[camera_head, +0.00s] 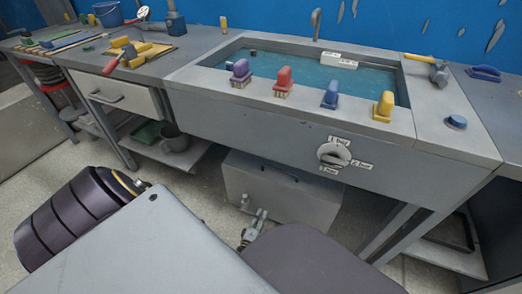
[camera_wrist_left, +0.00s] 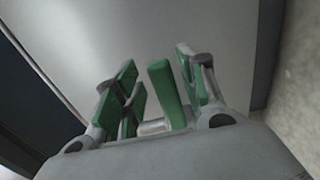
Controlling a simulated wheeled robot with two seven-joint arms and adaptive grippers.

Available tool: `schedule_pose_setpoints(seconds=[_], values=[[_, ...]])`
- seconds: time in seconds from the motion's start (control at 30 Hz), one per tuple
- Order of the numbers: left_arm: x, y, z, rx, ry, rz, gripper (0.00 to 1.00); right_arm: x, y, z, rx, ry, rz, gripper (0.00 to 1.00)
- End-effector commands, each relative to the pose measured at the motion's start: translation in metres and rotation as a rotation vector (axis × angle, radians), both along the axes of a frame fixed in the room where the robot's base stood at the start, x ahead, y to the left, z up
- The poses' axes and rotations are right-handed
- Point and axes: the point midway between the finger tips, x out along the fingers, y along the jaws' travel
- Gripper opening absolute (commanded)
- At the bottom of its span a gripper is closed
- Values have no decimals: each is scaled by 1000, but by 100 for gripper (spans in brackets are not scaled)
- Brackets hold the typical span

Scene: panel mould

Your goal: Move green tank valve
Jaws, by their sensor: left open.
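The green valve (camera_wrist_left: 167,92) shows in the left wrist view as an upright green bar handle, with a short metal stem beside its base. My left gripper (camera_wrist_left: 155,66) is open, with green-padded fingers on both sides of the handle. The handle stands nearer the right finger, and I cannot tell whether they touch. In the head view my left gripper (camera_head: 254,226) is small and low, in front of the grey tank (camera_head: 285,188) under the sink. The valve is too small to make out clearly there. My right gripper is not in view.
The sink bench (camera_head: 270,122) overhangs the tank. A white dial (camera_head: 333,153) is on its front, and several coloured brushes, including a red one (camera_head: 284,82), stand on its rim. A lower shelf (camera_head: 160,155) holds a pot. Bench legs stand to the right of the tank.

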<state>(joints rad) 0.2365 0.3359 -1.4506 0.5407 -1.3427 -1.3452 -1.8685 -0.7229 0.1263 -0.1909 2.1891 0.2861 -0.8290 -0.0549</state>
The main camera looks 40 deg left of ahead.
Motion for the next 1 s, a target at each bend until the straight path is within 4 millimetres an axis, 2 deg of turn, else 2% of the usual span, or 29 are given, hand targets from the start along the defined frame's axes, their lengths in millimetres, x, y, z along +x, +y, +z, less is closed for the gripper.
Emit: schedule_pose_setpoints(seconds=[1.0], values=[[0, 1, 35, 2, -2, 0, 41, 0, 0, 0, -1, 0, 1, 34]])
